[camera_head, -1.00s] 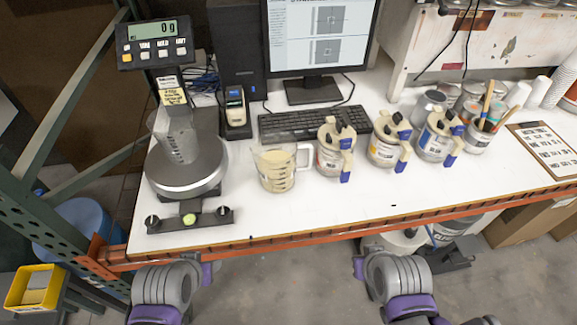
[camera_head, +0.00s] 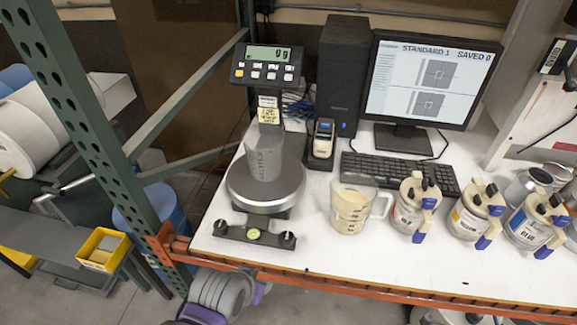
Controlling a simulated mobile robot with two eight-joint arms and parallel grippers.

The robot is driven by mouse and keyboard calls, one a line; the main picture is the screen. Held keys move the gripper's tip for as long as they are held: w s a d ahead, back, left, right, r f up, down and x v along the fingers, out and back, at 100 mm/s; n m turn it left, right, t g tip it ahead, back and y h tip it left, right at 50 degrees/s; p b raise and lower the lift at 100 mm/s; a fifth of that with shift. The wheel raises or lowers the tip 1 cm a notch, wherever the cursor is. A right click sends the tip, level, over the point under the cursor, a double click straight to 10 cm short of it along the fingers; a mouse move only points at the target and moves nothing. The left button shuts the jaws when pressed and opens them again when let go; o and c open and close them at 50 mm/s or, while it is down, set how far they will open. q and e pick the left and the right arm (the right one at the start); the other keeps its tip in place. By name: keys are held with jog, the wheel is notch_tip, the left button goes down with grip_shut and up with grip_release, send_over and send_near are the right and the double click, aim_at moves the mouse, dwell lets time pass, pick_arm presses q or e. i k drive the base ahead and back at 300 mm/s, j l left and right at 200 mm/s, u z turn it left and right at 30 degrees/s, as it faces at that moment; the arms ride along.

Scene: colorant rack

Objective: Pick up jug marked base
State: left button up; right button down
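A clear jug with a handle on its right (camera_head: 350,208) stands upright on the white table, holding cream-coloured contents. Dark marks show on its side, but I cannot read the word base. A clear, empty-looking beaker (camera_head: 265,155) stands on the round scale plate (camera_head: 265,188). My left arm's grey and purple links show at the bottom edge, in front of the table and well short of the jug. The gripper fingers of both arms are out of view.
The scale display (camera_head: 268,64) reads 0 g. Red, yellow and blue colorant containers (camera_head: 412,207), (camera_head: 475,212), (camera_head: 535,222) stand right of the jug. A keyboard (camera_head: 400,172) and monitor (camera_head: 428,85) are behind. A green rack post (camera_head: 85,125) rises at left. The table front is clear.

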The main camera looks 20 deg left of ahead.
aim_at(353, 194)
jog(key=z, duration=0.85)
jog(key=i+l+z, duration=0.15)
jog(key=l+z, duration=0.3)
jog(key=i+l+z, duration=0.25)
jog(key=z, duration=0.2)
jog(key=l+u, duration=0.1)
jog(key=u, duration=2.3)
